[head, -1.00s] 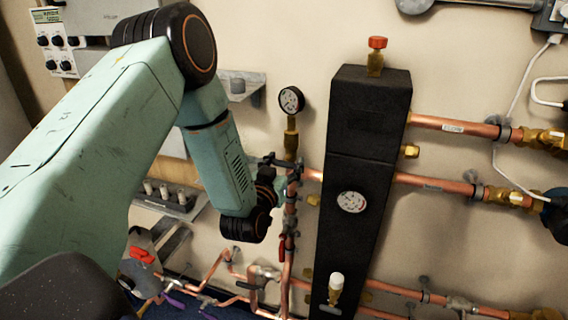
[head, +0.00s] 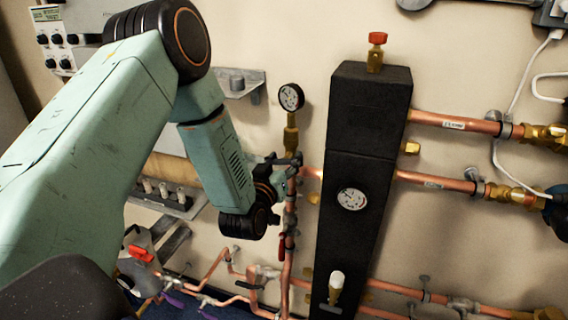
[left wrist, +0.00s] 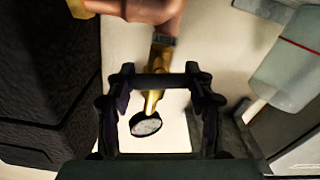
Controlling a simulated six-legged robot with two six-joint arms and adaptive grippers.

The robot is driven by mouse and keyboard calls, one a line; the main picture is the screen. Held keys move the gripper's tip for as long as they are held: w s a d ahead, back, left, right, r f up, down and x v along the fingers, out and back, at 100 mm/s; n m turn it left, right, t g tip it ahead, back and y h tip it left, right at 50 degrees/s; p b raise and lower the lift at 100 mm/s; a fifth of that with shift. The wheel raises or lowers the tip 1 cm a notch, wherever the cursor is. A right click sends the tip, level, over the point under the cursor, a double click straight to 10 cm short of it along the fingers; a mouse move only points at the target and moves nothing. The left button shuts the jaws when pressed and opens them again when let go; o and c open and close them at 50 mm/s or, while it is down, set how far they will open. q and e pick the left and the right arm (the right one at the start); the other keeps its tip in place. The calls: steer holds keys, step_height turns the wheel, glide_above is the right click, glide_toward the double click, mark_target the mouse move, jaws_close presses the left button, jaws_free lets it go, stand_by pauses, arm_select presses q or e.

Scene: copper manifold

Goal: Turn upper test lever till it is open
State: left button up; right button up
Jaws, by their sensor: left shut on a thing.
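My left gripper (head: 289,163) is at the vertical copper pipe (head: 290,187), just below the brass neck of the upper gauge (head: 291,97). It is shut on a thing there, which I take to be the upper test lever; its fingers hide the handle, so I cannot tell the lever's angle. In the left wrist view the two fingers (left wrist: 160,88) stand either side of a brass fitting (left wrist: 160,62), with the gauge (left wrist: 145,124) beyond. My right gripper is not in view.
A tall black manifold block (head: 362,130) with a round dial (head: 351,199) stands close right of the pipe. Copper pipes (head: 455,123) leave it to the right. A grey wall bracket (head: 237,82) is left of the gauge. Thin copper pipes (head: 210,270) run below.

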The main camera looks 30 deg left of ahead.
arm_select(q)
steer(key=n+b, duration=0.1)
steer(key=n, duration=0.2)
steer(key=shift+n+b, duration=0.4)
steer(key=n+b, duration=0.2)
steer(key=n, duration=0.1)
steer(key=shift+a+n, duration=0.1)
steer(key=shift+n, duration=0.2)
steer(key=n+b, duration=0.3)
steer(key=n, duration=0.1)
steer(key=shift+f, duration=0.1)
steer(key=shift+n+b, duration=1.1)
steer(key=shift+n, duration=0.8)
steer(key=o, duration=1.2)
steer(key=shift+s, duration=0.1)
steer(key=shift+v, duration=3.7)
